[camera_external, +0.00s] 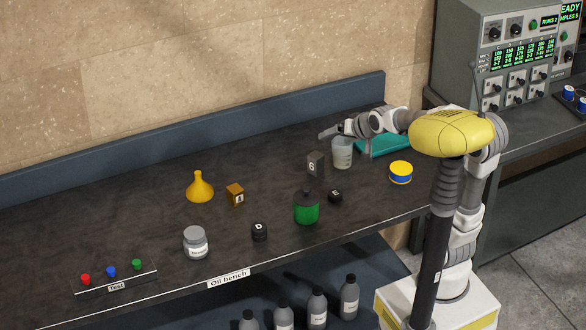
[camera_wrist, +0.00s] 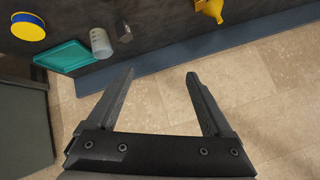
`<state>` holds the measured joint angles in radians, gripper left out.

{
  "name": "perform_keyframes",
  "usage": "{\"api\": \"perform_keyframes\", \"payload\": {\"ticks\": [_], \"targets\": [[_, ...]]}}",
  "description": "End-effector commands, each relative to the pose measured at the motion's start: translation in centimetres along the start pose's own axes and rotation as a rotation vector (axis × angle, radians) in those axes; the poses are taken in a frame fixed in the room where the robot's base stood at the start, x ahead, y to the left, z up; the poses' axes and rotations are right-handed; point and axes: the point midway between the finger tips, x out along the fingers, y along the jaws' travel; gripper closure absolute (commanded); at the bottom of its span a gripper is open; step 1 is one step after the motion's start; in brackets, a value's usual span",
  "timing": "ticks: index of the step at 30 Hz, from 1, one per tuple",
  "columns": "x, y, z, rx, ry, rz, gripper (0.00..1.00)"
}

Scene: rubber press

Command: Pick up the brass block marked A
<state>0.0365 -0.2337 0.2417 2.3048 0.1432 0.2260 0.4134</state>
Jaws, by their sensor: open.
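The brass block (camera_external: 236,195) is a small gold-coloured cube on the dark bench top, just right of the yellow funnel. A dark letter shows on its near face, too small to read surely. My gripper (camera_external: 326,133) is raised near the back edge of the bench, to the right of and well away from the block. In the wrist view my gripper (camera_wrist: 160,73) is open, with nothing between its two fingers.
A funnel (camera_external: 200,188), grey block G (camera_external: 315,164), beaker (camera_external: 342,153), teal tray (camera_external: 385,144), tin (camera_external: 400,172), green bottle (camera_external: 306,207), black pieces (camera_external: 259,232) (camera_external: 335,196) and a jar (camera_external: 195,243) stand on the bench. The bench's left part is mostly clear.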

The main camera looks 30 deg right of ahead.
Motion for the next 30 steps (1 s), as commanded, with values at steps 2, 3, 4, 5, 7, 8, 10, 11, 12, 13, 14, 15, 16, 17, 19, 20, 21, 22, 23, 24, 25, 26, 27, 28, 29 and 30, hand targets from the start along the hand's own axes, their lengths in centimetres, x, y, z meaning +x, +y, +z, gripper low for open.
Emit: {"api": "perform_keyframes", "payload": {"ticks": [2, 3, 4, 5, 7, 8, 10, 11, 12, 13, 14, 15, 16, 17, 19, 20, 21, 22, 23, 24, 25, 26, 27, 28, 29, 30], "targets": [[2.7, -1.9, -0.2, 0.092, 0.011, -0.046, 0.15], [4.1, -2.8, 0.0, 0.146, 0.015, -0.069, 0.15], [5.1, -3.4, 0.2, 0.190, 0.016, -0.087, 0.15], [6.1, -4.0, 0.5, 0.237, 0.015, -0.104, 0.15], [8.3, -5.3, 1.5, 0.354, 0.007, -0.143, 0.15], [9.2, -5.8, 1.9, 0.404, 0.003, -0.159, 0.15], [11.2, -7.0, 3.0, 0.531, -0.010, -0.196, 0.15], [12.1, -7.5, 3.5, 0.587, -0.017, -0.213, 0.15], [13.1, -8.1, 4.2, 0.663, -0.027, -0.232, 0.15], [13.9, -8.6, 4.7, 0.722, -0.034, -0.246, 0.15], [14.6, -9.0, 5.2, 0.779, -0.042, -0.261, 0.15], [15.5, -9.6, 5.8, 0.861, -0.052, -0.279, 0.15], [16.2, -9.9, 6.2, 0.922, -0.060, -0.291, 0.15], [16.8, -10.3, 6.8, 0.984, -0.069, -0.304, 0.15], [18.2, -11.0, 7.9, 1.135, -0.088, -0.330, 0.15], [18.8, -11.3, 8.4, 1.198, -0.097, -0.340, 0.15], [19.5, -11.7, 9.0, 1.287, -0.107, -0.354, 0.15], [20.0, -11.9, 9.4, 1.355, -0.114, -0.363, 0.15], [20.5, -12.1, 9.9, 1.423, -0.122, -0.371, 0.15], [21.1, -12.3, 10.5, 1.514, -0.131, -0.381, 0.15], [21.5, -12.4, 10.9, 1.585, -0.137, -0.388, 0.15], [22.0, -12.4, 11.3, 1.654, -0.141, -0.394, 0.15], [22.5, -12.5, 11.9, 1.749, -0.149, -0.401, 0.15], [22.9, -12.5, 12.2, 1.821, -0.152, -0.406, 0.15], [23.3, -12.5, 12.6, 1.893, -0.154, -0.410, 0.15], [23.7, -12.4, 13.1, 1.988, -0.157, -0.415, 0.15]]}}
